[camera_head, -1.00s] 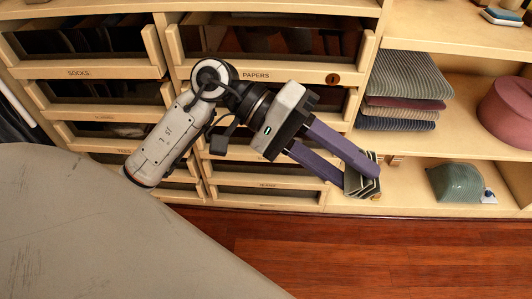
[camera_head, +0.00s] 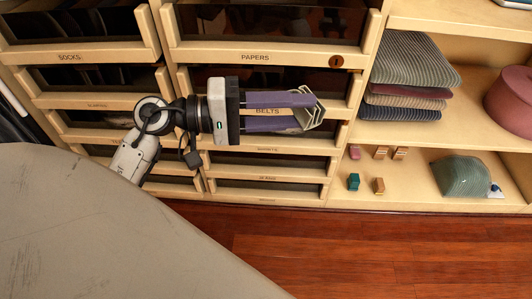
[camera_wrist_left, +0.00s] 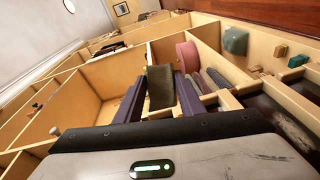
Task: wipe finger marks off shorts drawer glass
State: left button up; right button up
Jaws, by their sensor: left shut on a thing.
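My left gripper (camera_head: 300,110) has purple fingers and is shut on a folded grey-green striped cloth (camera_head: 318,107). It holds the cloth in front of the drawer labelled BELTS, covering part of that front. The wrist view also shows the cloth (camera_wrist_left: 160,90) between the fingers. The drawer below has a small label that seems to read SHORTS. Its dark glass (camera_head: 300,134) lies just below and behind my gripper. No finger marks can be made out at this size. My right gripper is not in view.
The PAPERS drawer (camera_head: 255,57) is above and the SOCKS drawer (camera_head: 70,57) is at left. Folded striped clothes (camera_head: 405,85), a mauve round box (camera_head: 512,100), a green domed thing (camera_head: 462,176) and several small blocks (camera_head: 353,182) sit on the right shelves. The wooden floor is clear.

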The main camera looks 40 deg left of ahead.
pick_arm(q)
jog(key=w+a+f+n+t+y, duration=0.2)
jog(key=w+f+n+t+y, duration=0.15)
jog(key=w+f, duration=0.35)
jog(key=w+a+f+n+t+y, duration=0.1)
jog(key=w+f+n+t+y, duration=0.15)
jog(key=w+f+y, duration=0.45)
jog(key=s+a+f+n+y, duration=0.3)
jog(key=a+f, duration=0.1)
jog(key=f, duration=0.3)
jog(key=s+a+f+n+y, duration=0.25)
jog(key=a+f, duration=0.25)
jog(key=f, duration=0.3)
jog(key=w+a+b, duration=0.1)
jog(key=w, duration=0.1)
jog(key=w+a+b, duration=0.1)
jog(key=shift+w+a+f+b, duration=0.1)
jog(key=shift+w+a+b, duration=0.05)
jog(key=shift+w+b, duration=0.25)
jog(key=shift+w+a, duration=0.25)
jog(key=shift+w, duration=0.1)
jog(key=shift+w+a+b, duration=0.5)
jog(key=shift+w+b, duration=0.05)
jog(key=shift+w, duration=0.25)
